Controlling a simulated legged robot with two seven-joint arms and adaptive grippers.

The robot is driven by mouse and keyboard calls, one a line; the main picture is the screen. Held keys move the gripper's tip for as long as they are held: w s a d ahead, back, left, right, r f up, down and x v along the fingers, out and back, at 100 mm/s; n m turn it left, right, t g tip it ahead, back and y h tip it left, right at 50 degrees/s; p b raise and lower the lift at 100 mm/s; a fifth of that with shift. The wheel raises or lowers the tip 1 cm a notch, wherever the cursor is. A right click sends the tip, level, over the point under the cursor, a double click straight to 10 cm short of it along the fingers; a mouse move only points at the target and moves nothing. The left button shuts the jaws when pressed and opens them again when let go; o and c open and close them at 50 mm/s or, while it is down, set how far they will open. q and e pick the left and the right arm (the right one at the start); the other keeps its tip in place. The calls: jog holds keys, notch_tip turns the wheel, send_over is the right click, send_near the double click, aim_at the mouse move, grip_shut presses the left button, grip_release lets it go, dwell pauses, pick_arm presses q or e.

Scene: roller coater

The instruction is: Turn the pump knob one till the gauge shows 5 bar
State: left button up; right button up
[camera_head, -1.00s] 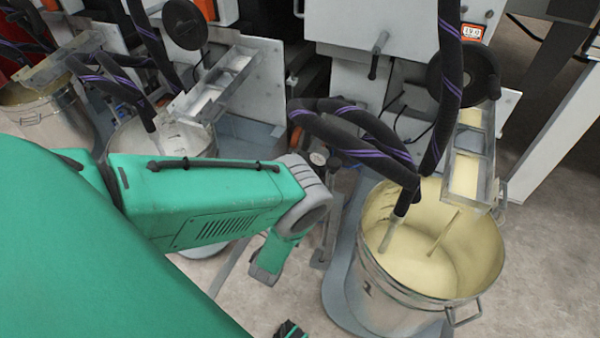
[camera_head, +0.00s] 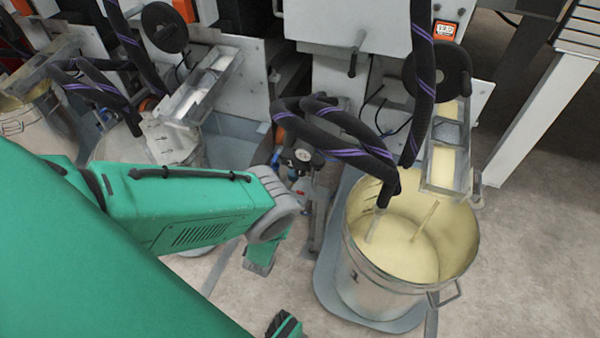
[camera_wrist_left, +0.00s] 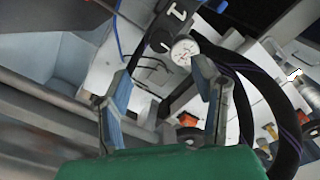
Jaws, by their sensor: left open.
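A small round white gauge (camera_wrist_left: 184,52) shows in the left wrist view, just beyond my left gripper (camera_wrist_left: 162,74). Its reading is too small to tell. In the head view the gauge (camera_head: 303,156) sits beside the dark hoses, right of my green left arm. The left gripper itself is not clearly visible there.
A metal bucket (camera_head: 362,268) of cream-coloured liquid stands on the right, with dark purple-striped hoses (camera_head: 360,160) reaching into it. A white machine with an orange-framed display (camera_head: 446,30) is behind. In the wrist view, a thick black hose (camera_wrist_left: 245,75) curves close on the right.

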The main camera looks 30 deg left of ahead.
aim_at(299, 174)
pick_arm(q)
jog(key=b+x, duration=0.3)
jog(key=x, duration=0.7)
jog(key=shift+f+b, duration=0.15)
jog(key=shift+b, duration=0.15)
jog(key=shift+w+a, duration=0.1)
jog(key=shift+w, duration=0.55)
jog(key=c, duration=1.1)
